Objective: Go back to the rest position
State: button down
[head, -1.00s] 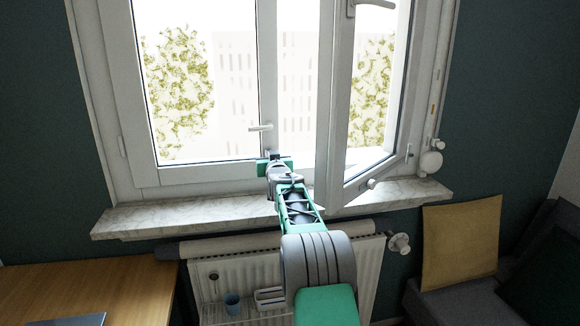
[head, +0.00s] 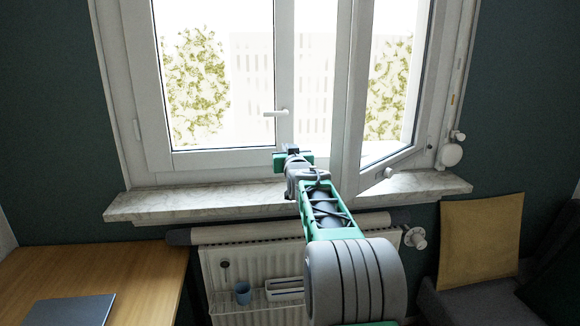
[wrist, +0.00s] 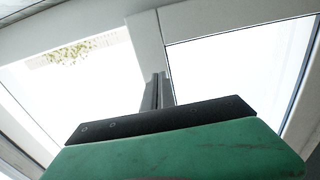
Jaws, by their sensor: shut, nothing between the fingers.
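My gripper (head: 292,152) is in front of the window, just above the sill, at the end of my outstretched green and grey arm. In the wrist view its two dark fingers (wrist: 157,90) are together with nothing between them, seen against the white window frame. The fingertips are small in the head view, and I cannot tell there whether they touch the frame. The right window sash (head: 352,100) stands ajar, to the right of my gripper. A white handle (head: 276,113) on the middle frame is just above my gripper.
A marble sill (head: 180,200) runs below the window. Under it are a radiator (head: 225,265) and a blue cup (head: 242,292). A wooden desk (head: 130,262) with a laptop (head: 70,310) is at left. A yellow cushion (head: 480,240) on a dark seat is at right.

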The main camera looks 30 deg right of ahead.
jog(key=s+a+f+n+g+y+p, duration=0.1)
jog(key=s+a+f+g+y+p, duration=0.15)
jog(key=s+a, duration=0.55)
jog(key=s+a+f+n+g+y+p, duration=0.1)
jog(key=s+a+f+g+p, duration=0.2)
jog(key=s+a, duration=0.55)
jog(key=s+a+f+g+p, duration=0.2)
jog(key=s+a, duration=0.2)
jog(key=s, duration=0.4)
jog(key=s+a+f+n+g+y+p, duration=0.1)
jog(key=s+a+f+g+p, duration=0.1)
jog(key=s, duration=0.6)
jog(key=s+a+f+g+y+p, duration=0.1)
jog(key=s+a+f+g+p, duration=0.1)
jog(key=s+a+f+g, duration=0.2)
jog(key=s+a, duration=0.3)
jog(key=s, duration=0.1)
jog(key=shift+s+f+n+p, duration=0.15)
jog(key=shift+s+n+p, duration=0.15)
jog(key=shift+s+n, duration=0.1)
